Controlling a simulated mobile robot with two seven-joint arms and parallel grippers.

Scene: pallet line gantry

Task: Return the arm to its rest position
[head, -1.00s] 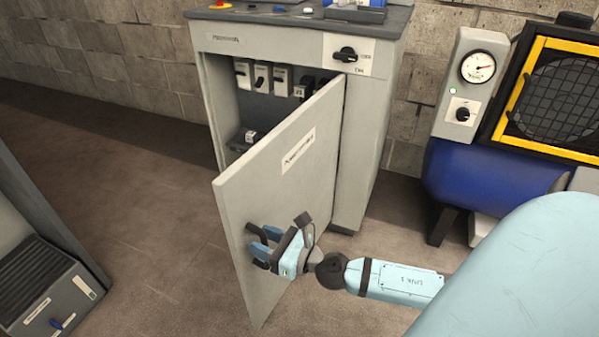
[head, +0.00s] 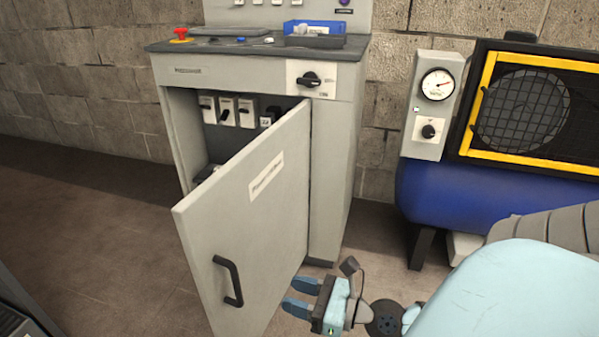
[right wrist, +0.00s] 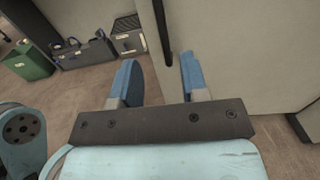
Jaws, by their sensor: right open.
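My right gripper (head: 303,297) is low in the head view, to the right of the open cabinet door (head: 245,225). Its two blue fingers are spread, with nothing between them. The door's dark handle (head: 228,281) stands free of the fingers, to their left. In the right wrist view my right gripper (right wrist: 160,80) is open, with the door panel (right wrist: 225,60) and part of its handle (right wrist: 162,32) beyond the fingertips. My left gripper is not in view.
The grey cabinet (head: 335,170) stands behind the door, with breakers (head: 228,110) inside. A blue compressor tank (head: 440,195) with a gauge (head: 437,84) is at the right. Open floor (head: 110,220) lies left of the door. The right wrist view shows a green bin (right wrist: 28,62).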

